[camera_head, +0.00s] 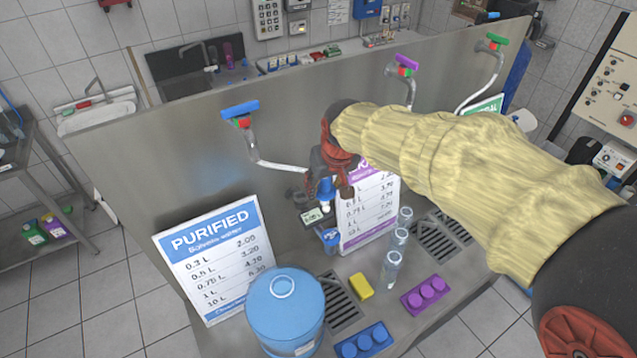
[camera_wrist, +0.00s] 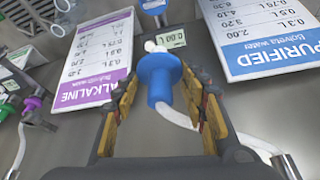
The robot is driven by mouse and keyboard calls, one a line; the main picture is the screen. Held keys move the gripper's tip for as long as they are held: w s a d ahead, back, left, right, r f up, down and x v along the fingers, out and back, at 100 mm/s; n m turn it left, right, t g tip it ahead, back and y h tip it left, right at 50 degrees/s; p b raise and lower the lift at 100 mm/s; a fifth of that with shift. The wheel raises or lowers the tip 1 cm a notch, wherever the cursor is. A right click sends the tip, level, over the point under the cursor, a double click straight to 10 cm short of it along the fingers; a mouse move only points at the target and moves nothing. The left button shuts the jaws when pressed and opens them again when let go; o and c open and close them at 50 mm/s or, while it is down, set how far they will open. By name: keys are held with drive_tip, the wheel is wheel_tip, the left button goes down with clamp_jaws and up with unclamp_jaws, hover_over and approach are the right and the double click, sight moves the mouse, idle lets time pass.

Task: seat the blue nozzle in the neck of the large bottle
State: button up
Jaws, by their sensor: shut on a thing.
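The blue nozzle (camera_wrist: 158,77) is held between the fingers of my gripper (camera_wrist: 162,92), with its white tip pointing away from the wrist. A white hose (camera_wrist: 262,143) runs from behind the nozzle toward the right. In the head view, the nozzle (camera_head: 325,190) shows at the fingertips of my gripper (camera_head: 328,194), above the counter near the small display. The large blue bottle (camera_head: 285,318) stands upright at the front of the counter. Its open round neck (camera_head: 282,286) faces up. The nozzle is apart from the bottle, behind it and to its right.
The PURIFIED sign (camera_head: 215,258) stands left of the bottle. Behind my gripper is a purple-edged price sign (camera_head: 372,212). Clear small bottles (camera_head: 392,268), a yellow block (camera_head: 361,286), a blue tray (camera_head: 362,341) and a purple tray (camera_head: 426,294) stand to the right.

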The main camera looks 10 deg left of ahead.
drive_tip(key=shift+s+d+r, duration=0.2)
drive_tip(key=shift+s+r, duration=0.05)
drive_tip(key=shift+r, duration=0.2)
drive_tip(key=shift+r+p, duration=1.25)
drive_tip(key=shift+r, duration=0.7)
drive_tip(key=s+a+b, duration=0.2)
drive_tip(key=s+a, duration=0.2)
drive_tip(key=s, duration=0.4)
drive_tip(key=s+a+b, duration=0.2)
drive_tip(key=s+a, duration=0.3)
drive_tip(key=s, duration=0.4)
drive_tip(key=shift+s+a+b, duration=0.2)
drive_tip(key=shift+b, duration=0.2)
drive_tip(key=shift+f, duration=0.2)
idle(0.6)
wheel_tip(320, 180, down, 16)
drive_tip(key=b, duration=1.2)
drive_tip(key=shift+r, duration=0.25)
idle(2.3)
